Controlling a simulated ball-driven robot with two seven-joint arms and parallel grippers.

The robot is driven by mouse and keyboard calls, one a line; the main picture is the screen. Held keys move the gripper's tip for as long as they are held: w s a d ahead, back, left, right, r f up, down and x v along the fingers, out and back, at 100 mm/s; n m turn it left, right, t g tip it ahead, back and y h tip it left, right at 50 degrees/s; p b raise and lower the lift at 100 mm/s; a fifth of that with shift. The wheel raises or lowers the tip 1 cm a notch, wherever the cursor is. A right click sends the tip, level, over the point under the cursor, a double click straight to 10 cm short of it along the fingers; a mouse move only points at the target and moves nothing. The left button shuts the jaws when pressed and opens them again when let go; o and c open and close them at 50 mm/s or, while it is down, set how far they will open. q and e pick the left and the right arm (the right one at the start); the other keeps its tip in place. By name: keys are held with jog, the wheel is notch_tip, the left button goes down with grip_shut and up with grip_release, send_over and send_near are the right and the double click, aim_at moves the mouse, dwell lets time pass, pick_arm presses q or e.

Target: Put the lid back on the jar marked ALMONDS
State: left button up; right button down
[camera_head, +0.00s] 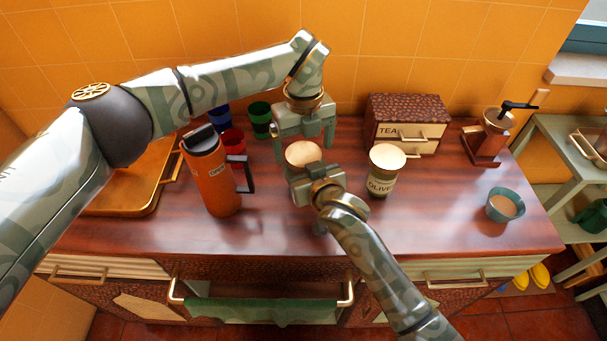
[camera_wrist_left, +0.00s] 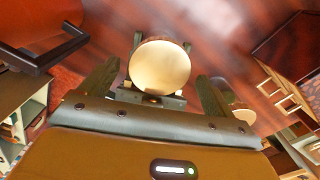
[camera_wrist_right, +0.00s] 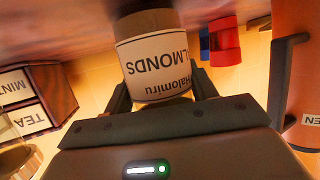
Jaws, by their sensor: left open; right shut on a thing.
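The ALMONDS jar (camera_wrist_right: 155,62) stands between my right gripper's fingers; its label is upside down in the right wrist view. My right gripper (camera_head: 308,171) is shut on the jar's body, low over the counter. A pale round lid (camera_head: 302,153) covers the jar's top; it also shows in the left wrist view (camera_wrist_left: 160,67). I cannot tell whether it is fully seated. My left gripper (camera_head: 304,140) is open just above, its fingers on either side of the lid with gaps. The jar's body is mostly hidden in the head view.
A jar marked OLIVES (camera_head: 381,180) stands close right of my right gripper. An orange flask (camera_head: 210,175) with a black handle stands left. Cups (camera_head: 260,118) and a TEA drawer box (camera_head: 407,120) are behind. A teal bowl (camera_head: 505,206) and a grinder (camera_head: 488,140) are right.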

pick_arm(q)
jog(key=shift+f, duration=0.6)
jog(key=c, duration=1)
jog(key=m, duration=0.4)
jog(key=shift+c, duration=0.2)
jog(key=m, duration=0.4)
jog(key=o, duration=1.1)
jog(key=shift+o, duration=0.2)
jog(key=shift+d+r, duration=0.1)
